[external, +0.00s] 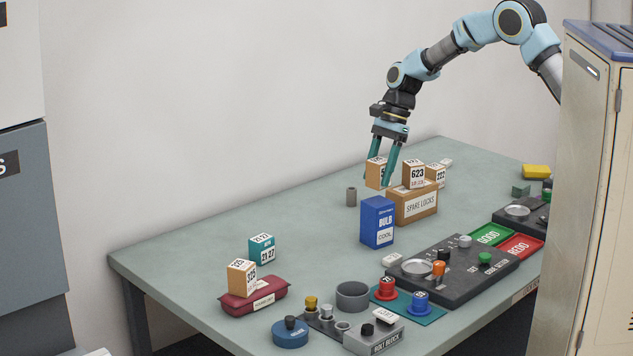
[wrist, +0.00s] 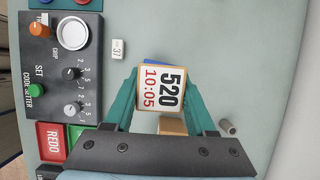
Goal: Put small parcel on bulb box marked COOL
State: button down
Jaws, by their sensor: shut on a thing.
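My gripper (external: 380,174) is shut on a small parcel (external: 375,173), a tan box with a white label. In the wrist view the parcel (wrist: 161,88) sits between the teal fingers, and its label reads 520 and 10:05. The blue bulb box marked COOL (external: 377,223) stands upright on the table. In the external view the held parcel appears above the bulb box, with a gap between them. In the wrist view a sliver of blue shows behind the parcel's upper edge; the rest there is hidden.
A grey cylinder (external: 351,196) stands to the left. A dark control panel (external: 455,270) lies in front.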

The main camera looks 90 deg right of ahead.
aim_at(378, 186)
jog(key=shift+f+p, duration=0.35)
jog(key=shift+f, duration=1.4)
jog(key=shift+f, duration=0.1)
jog(key=shift+c, duration=1.1)
grip_release()
